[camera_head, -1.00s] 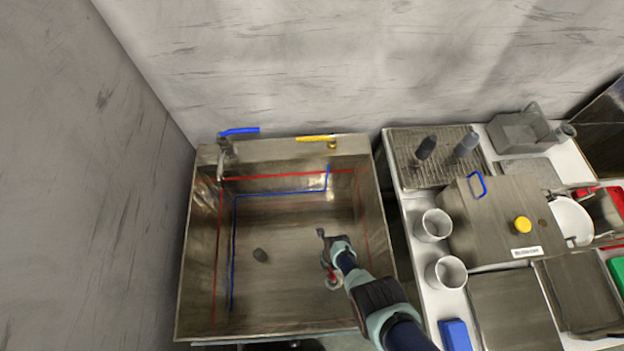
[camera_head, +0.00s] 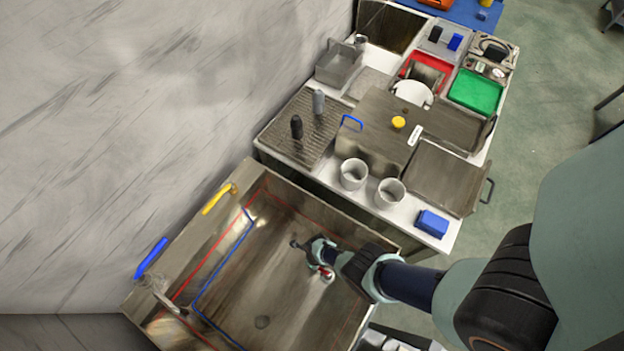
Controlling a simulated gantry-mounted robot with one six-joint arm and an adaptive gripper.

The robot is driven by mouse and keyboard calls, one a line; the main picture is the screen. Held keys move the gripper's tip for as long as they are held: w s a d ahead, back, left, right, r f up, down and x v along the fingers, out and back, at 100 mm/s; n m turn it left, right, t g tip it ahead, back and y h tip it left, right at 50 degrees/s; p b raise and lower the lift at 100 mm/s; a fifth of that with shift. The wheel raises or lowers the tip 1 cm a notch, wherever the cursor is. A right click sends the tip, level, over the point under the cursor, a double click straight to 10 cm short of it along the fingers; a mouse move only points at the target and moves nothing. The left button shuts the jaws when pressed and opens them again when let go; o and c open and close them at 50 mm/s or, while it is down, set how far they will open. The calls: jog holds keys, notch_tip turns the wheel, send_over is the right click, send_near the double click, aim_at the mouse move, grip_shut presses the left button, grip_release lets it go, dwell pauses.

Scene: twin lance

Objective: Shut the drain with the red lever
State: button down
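The metal sink basin (camera_head: 222,255) fills the lower left of the head view, with red and blue lines along its inside. A small red part with a pale round end (camera_head: 327,274), which looks like the red lever, shows low in the basin beside my gripper. My gripper (camera_head: 297,244) reaches into the basin from the right, its slim tip just up and left of the red part. I cannot tell whether they touch or whether the fingers are open. A small dark round thing (camera_head: 262,322) lies on the basin floor; I cannot tell if it is the drain.
A blue handle (camera_head: 151,258) and a yellow handle (camera_head: 218,199) sit on the sink's back edge, near a tap (camera_head: 170,303). The counter beside the sink holds two white cups (camera_head: 354,173), a blue block (camera_head: 432,223) and a metal box with a yellow knob (camera_head: 399,122).

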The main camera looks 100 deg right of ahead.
jog(key=c, duration=1.2)
grip_release()
jog(key=shift+o, duration=0.2)
jog(key=shift+d+r, duration=0.1)
notch_tip(320, 180, up, 12)
jog(key=s, duration=0.1)
jog(key=shift+d, duration=0.4)
